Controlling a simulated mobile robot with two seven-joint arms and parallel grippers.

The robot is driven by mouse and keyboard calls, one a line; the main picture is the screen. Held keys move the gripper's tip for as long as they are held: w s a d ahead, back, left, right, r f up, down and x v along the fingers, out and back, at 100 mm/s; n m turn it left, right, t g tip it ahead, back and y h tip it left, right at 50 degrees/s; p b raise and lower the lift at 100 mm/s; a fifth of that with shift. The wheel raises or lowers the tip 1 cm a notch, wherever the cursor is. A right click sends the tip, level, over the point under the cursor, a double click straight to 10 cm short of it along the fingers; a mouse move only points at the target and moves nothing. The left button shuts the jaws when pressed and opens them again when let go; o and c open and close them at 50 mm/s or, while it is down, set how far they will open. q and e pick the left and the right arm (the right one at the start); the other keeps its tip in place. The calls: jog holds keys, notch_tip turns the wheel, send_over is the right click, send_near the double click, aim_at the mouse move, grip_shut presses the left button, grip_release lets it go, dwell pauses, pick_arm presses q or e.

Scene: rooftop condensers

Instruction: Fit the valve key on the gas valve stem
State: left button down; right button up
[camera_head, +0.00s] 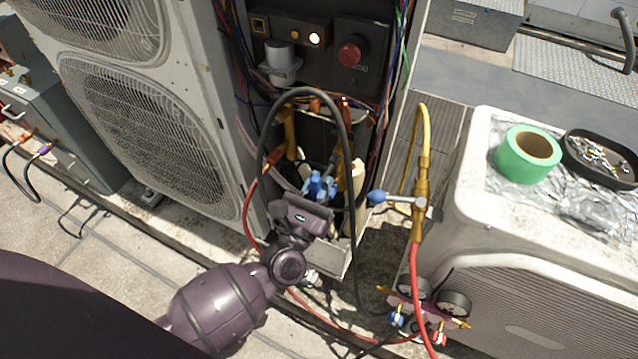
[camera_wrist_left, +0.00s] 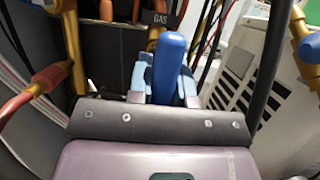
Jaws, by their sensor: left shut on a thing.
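My left gripper (camera_head: 319,186) reaches into the open lower bay of the condenser, its light-blue fingers shut on the blue handle of the valve key. In the left wrist view the blue valve key (camera_wrist_left: 168,66) stands upright between the fingers (camera_wrist_left: 163,80) and points away toward the back panel. A black GAS label (camera_wrist_left: 160,18) sits just beyond it, with a brass valve part (camera_wrist_left: 154,37) below the label. The key's far end and the gas valve stem are hidden behind the handle, so I cannot tell whether they touch. My right gripper is not in view.
A black hose (camera_head: 346,150) arches around my left gripper. A brass valve with a blue ball lever (camera_head: 378,196) hangs just right, on yellow and red hoses. Gauges (camera_head: 452,303) stand lower right. Green tape (camera_head: 528,155) and a black tray (camera_head: 570,158) rest on the white unit.

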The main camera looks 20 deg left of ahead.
pick_arm(q)
jog(key=shift+w, duration=0.15)
jog(key=c, duration=1)
grip_release()
jog(key=s, duration=1.3)
jog(key=shift+s+a+f+p, duration=0.1)
jog(key=shift+a+f+p, duration=0.1)
jog(key=shift+p, duration=0.15)
